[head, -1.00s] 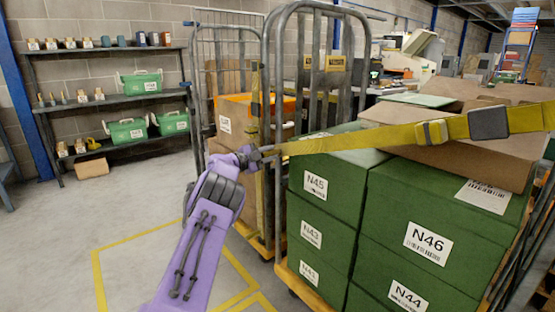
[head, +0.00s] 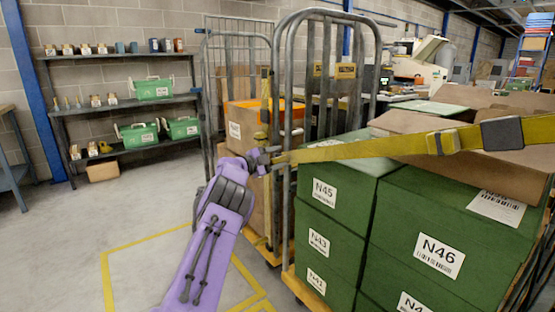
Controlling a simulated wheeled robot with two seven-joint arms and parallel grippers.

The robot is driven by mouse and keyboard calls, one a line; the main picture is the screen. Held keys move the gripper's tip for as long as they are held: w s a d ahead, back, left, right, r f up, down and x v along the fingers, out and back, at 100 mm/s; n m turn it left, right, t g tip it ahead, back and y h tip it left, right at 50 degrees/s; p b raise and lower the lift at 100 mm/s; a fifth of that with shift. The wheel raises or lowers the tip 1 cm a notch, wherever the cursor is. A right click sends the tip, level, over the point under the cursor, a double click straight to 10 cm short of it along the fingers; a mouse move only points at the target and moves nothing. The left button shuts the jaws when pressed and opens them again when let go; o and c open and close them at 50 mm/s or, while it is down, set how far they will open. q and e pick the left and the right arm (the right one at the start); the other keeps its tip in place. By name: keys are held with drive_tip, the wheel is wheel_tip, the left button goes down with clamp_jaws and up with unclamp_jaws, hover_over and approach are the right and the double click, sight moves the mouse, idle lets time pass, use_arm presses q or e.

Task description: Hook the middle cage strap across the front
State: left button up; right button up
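A yellow strap (head: 380,148) with a dark buckle (head: 502,133) and a yellow adjuster runs across the front of the roll cage (head: 288,110), above the green boxes. It comes in from the right edge of the view. My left gripper (head: 268,161), on a purple arm, is at the strap's left end, close to the cage's left front post. Its fingers appear closed around the strap end; the hook itself is too small to make out. Whether the end touches the post I cannot tell. My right gripper is not in view.
Green boxes marked N45 (head: 328,194) and N46 (head: 430,235) fill the cage, with an open cardboard box (head: 440,122) on top. A second cage with cartons (head: 240,128) stands close behind. Shelves (head: 122,102) line the back wall. Floor at left is clear.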

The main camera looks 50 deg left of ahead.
use_arm(q)
drive_tip(key=s, duration=1)
drive_tip(key=shift+s+a, duration=0.2)
drive_tip(key=shift+s, duration=0.1)
